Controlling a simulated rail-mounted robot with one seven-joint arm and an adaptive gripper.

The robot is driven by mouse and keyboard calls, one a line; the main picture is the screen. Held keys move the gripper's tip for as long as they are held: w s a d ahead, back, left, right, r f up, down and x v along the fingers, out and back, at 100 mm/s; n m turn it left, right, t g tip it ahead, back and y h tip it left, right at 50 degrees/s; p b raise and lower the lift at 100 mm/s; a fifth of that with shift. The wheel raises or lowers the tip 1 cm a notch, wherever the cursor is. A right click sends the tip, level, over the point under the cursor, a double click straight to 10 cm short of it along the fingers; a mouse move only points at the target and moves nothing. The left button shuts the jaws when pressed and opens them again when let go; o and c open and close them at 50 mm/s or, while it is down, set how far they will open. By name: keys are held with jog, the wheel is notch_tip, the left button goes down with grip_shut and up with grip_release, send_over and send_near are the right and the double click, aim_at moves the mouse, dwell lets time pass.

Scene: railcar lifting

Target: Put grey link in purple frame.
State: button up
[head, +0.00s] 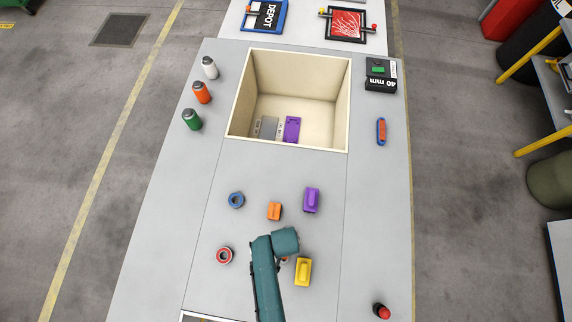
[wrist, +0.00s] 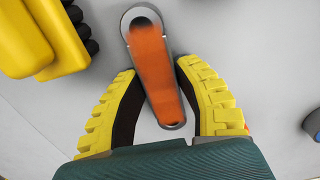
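A link with a grey rim and an orange middle (wrist: 152,65) lies on the grey table in the wrist view. My gripper (wrist: 158,72) is open above it, with one yellow-ribbed finger on each side and gaps to the link. In the head view my arm hides most of this link and the fingers. A purple frame-like part (head: 292,129) lies on the floor of the cream bin (head: 290,148), beside a grey part (head: 267,127). A purple block with a raised top (head: 312,200) stands on the table in front of the bin.
A yellow block (head: 303,271) stands close beside my gripper; it also shows in the wrist view (wrist: 30,40). An orange block (head: 274,211), a blue ring (head: 236,200) and a red ring (head: 224,255) lie nearby. Bottles (head: 201,92) stand left of the bin.

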grip_shut()
